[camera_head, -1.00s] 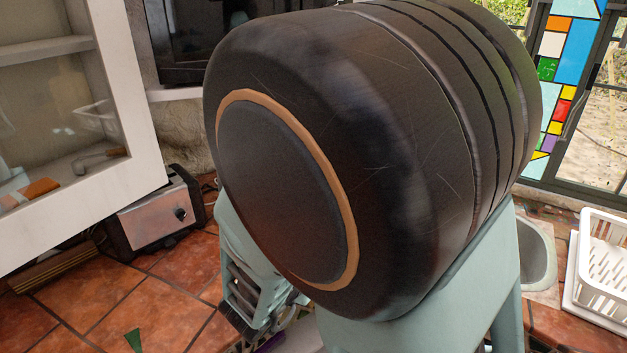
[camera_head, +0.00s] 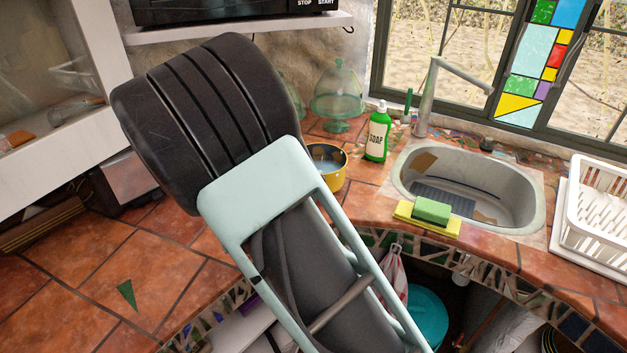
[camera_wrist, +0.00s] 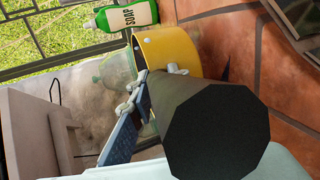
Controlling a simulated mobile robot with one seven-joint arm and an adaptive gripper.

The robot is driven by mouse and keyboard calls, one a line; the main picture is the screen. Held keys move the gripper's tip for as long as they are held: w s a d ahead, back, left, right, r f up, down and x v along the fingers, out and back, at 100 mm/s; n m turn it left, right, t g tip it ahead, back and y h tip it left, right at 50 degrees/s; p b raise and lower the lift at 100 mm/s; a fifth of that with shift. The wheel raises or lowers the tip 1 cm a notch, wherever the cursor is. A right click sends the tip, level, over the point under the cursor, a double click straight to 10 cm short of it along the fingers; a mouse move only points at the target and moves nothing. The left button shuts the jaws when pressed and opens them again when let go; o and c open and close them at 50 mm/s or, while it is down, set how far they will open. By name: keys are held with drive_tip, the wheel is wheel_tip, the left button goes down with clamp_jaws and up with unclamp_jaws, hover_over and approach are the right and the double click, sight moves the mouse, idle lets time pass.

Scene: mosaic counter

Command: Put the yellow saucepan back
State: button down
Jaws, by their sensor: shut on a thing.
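The yellow saucepan (camera_head: 334,178) shows in the head view beside my arm, at the back of the tiled counter left of the sink. Its left part is hidden behind my arm. In the wrist view the yellow pan body (camera_wrist: 168,50) is at the top middle, and its thick dark handle (camera_wrist: 215,125) points toward the camera. My gripper (camera_wrist: 155,88) is shut on the saucepan at the handle; the far finger is mostly hidden behind the handle. In the head view my arm hides the gripper. I cannot tell whether the pan touches the counter.
A green soap bottle (camera_head: 377,135) stands right of the pan, a glass dome (camera_head: 339,95) behind it. The sink (camera_head: 470,190) with a sponge (camera_head: 432,211) and a white dish rack (camera_head: 598,215) are further right. A white cabinet (camera_head: 75,130) is left; the front-left counter is mostly clear.

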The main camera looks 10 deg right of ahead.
drive_tip(key=shift+w+f+b, duration=0.2)
drive_tip(key=shift+f+b, duration=0.1)
drive_tip(key=shift+f, duration=1.15)
drive_tip(key=c, duration=2.3)
unclamp_jaws()
drive_tip(key=shift+s+f, duration=0.15)
drive_tip(key=shift+f, duration=0.1)
drive_tip(key=o, duration=0.5)
drive_tip(key=shift+c, duration=0.2)
drive_tip(key=shift+r, duration=0.2)
drive_tip(key=p+v, duration=0.1)
drive_tip(key=v, duration=1.1)
drive_tip(key=shift+f, duration=0.1)
